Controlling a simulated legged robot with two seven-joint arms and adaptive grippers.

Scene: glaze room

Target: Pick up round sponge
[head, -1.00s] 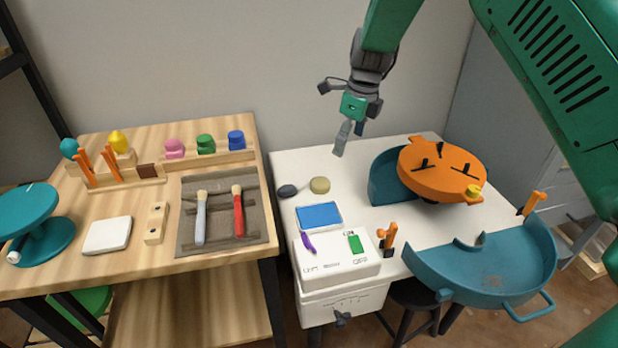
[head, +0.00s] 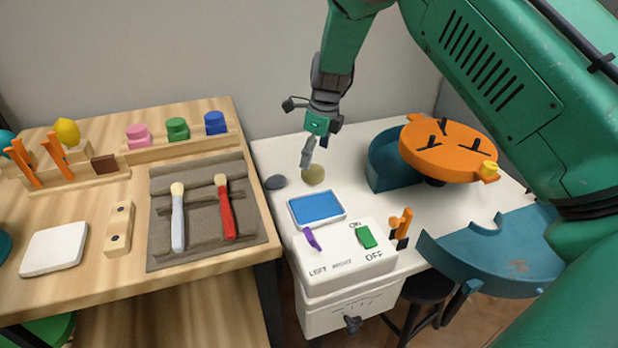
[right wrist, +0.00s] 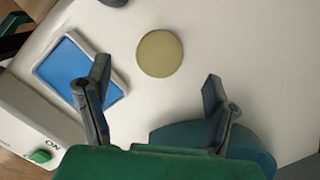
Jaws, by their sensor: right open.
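The round sponge (head: 314,175) is a flat olive-tan disc on the white table, beside a dark oval item. In the right wrist view the sponge (right wrist: 160,53) lies ahead of the fingertips, roughly midway across the gap between them. My right gripper (head: 307,152) is open and empty, and in the head view its fingers point down just over the sponge's far edge. In the right wrist view both fingers of the right gripper (right wrist: 157,88) are spread apart. I cannot judge the exact height above the sponge. My left gripper is not in view.
A blue-topped pad (head: 317,208) and a white control box (head: 340,252) stand in front of the sponge. The dark oval item (head: 275,182) is close on its left. A teal basin with an orange wheel (head: 448,147) stands to the right. The wall is behind.

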